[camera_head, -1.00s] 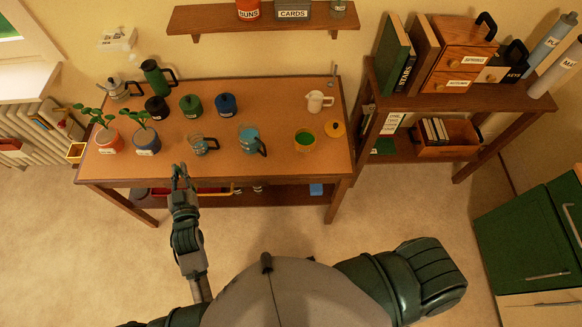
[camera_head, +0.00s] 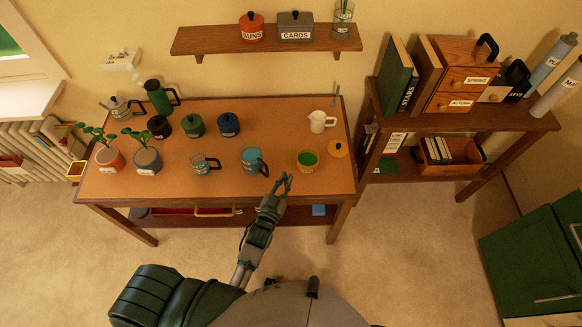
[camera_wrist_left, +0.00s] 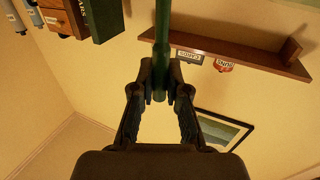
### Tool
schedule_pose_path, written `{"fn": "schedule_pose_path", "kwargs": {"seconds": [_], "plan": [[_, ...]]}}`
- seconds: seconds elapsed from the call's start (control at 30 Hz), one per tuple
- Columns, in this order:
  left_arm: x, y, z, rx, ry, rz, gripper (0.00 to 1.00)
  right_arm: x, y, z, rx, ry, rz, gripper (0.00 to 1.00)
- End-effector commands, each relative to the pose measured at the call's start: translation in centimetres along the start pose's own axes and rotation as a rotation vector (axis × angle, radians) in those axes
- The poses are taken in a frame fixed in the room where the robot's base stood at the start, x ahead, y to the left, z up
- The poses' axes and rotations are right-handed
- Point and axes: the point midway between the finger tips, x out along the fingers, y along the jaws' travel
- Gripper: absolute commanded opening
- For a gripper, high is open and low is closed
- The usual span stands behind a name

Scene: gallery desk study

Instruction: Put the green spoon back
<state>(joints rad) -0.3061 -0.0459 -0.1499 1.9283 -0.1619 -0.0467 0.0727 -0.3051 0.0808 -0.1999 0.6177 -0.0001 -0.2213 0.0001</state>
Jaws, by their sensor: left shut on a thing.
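My left gripper (camera_head: 283,184) is at the front edge of the desk (camera_head: 226,184), just below the yellow pot with green contents (camera_head: 307,159). In the left wrist view, my left gripper (camera_wrist_left: 160,82) is shut on a green rod-like handle, the green spoon (camera_wrist_left: 161,40). The spoon runs from between the fingertips up out of the picture, so its far end is hidden. In the head view the spoon cannot be made out. A glass jar (camera_head: 343,20) with thin things in it stands at the right end of the wall shelf. My right gripper is not in view.
A blue mug (camera_head: 253,160) and a glass mug (camera_head: 203,164) stand left. Several dark lidded jars and two potted plants fill the desk's left. The wall shelf (camera_head: 270,40) overhangs the back.

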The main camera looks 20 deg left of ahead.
Motion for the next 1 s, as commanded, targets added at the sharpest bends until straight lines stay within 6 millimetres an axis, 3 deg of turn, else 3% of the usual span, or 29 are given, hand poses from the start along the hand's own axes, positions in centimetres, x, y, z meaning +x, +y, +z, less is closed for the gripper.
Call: {"fn": "schedule_pose_path", "kwargs": {"seconds": [0.1,0.2,0.37,0.47,0.7,1.0], "plan": [[3.7,-0.7,0.1,0.003,0.003,0.0,0.0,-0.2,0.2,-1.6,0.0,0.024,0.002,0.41],[6.2,-1.3,0.5,0.002,0.001,0.0,0.0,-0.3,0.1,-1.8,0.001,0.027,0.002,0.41],[8.7,-1.8,0.9,0.001,-0.001,-0.001,0.0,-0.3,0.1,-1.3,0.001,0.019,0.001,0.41],[9.2,-1.9,1.2,0.001,-0.003,-0.001,0.0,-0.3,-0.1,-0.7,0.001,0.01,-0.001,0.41],[9.3,-1.8,4.3,-0.001,-0.003,-0.001,0.0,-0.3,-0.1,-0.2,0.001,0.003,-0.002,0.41],[9.2,-1.9,4.5,0.0,-0.001,0.0,0.0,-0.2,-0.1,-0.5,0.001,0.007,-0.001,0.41]]}}
